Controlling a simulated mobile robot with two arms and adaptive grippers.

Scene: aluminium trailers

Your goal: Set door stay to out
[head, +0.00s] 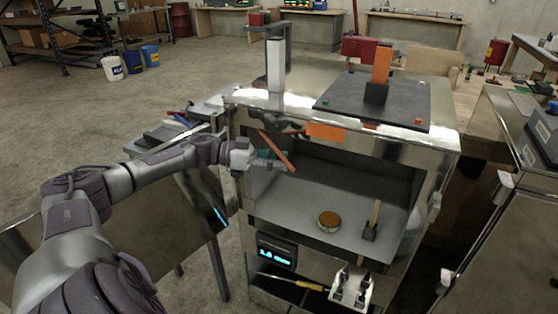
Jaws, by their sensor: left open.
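A metal cabinet (350,152) stands in front of me with its upper compartment open at the front. A thin orange-red bar (280,155) slants across the left side of the opening; it may be the door stay, but I cannot tell for sure. My left gripper (266,160) is open at the left edge of the opening, close to this bar. I cannot tell whether it touches the bar. The fingers are small and partly lost against the dark interior.
On the compartment floor are a round tin (329,222) and a wooden-handled tool (372,222). A dark plate (376,101) with an orange-topped post lies on top. Another metal cabinet (500,225) stands at the right.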

